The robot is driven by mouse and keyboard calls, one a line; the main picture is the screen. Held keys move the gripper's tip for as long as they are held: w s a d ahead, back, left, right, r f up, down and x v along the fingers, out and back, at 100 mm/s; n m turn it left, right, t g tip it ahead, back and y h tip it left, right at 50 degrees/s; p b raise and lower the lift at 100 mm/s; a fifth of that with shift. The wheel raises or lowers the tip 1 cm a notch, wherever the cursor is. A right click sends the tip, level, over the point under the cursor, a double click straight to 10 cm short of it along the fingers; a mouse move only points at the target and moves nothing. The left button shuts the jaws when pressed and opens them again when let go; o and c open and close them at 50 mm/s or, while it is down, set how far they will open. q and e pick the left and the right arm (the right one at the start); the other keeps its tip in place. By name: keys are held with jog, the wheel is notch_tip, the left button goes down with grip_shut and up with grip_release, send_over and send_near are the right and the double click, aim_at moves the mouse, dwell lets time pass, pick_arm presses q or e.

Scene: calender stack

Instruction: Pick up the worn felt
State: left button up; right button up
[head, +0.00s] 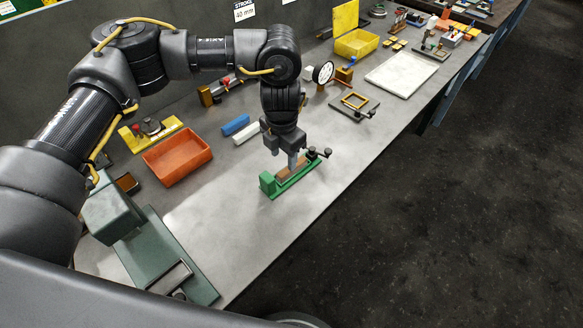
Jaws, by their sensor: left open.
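A green fixture (270,187) stands on the grey bench, with an upright block at its near left end and black knobs at its far right end. A brown strip (285,174), which looks like the worn felt, lies along the fixture. My left gripper (293,163) points down over the fixture at the strip. Its jaws are open, and its fingertips are at or just above the strip. I cannot tell whether they touch it, and they hide part of it. My right gripper is not in view.
An orange-red tray (178,157) and blue and white bars (235,124) lie left of the fixture. A frame on a plate (354,105) and a white slab (401,75) lie farther back. A dark green machine (168,255) stands near left. The bench right of it is bare.

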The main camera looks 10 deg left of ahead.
aim_at(286, 171)
pick_arm(q)
jog(key=w+f, duration=0.2)
jog(key=shift+f, duration=0.4)
jog(key=shift+w+f+g, duration=0.3)
jog(key=shift+w, duration=0.2)
jog(key=shift+s+f+p, duration=0.25)
jog(key=shift+s+p, duration=0.1)
jog(key=shift+p, duration=0.05)
jog(key=shift+s+d+f+p, duration=0.15)
jog(key=shift+f+p, duration=0.1)
jog(key=shift+f, duration=0.3)
jog(key=shift+s+a+f+p, duration=0.1)
jog(key=shift+s+f+p, duration=0.1)
jog(key=shift+f, duration=0.35)
jog(key=shift+w+f, duration=0.2)
jog(key=shift+f, duration=0.35)
jog(key=shift+w+f, duration=0.15)
jog(key=shift+f, duration=0.4)
jog(key=shift+s, duration=0.1)
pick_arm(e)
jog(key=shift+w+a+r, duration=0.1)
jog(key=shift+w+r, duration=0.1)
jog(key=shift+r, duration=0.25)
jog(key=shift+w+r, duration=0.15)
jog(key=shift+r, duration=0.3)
pick_arm(q)
jog(key=shift+r, duration=0.1)
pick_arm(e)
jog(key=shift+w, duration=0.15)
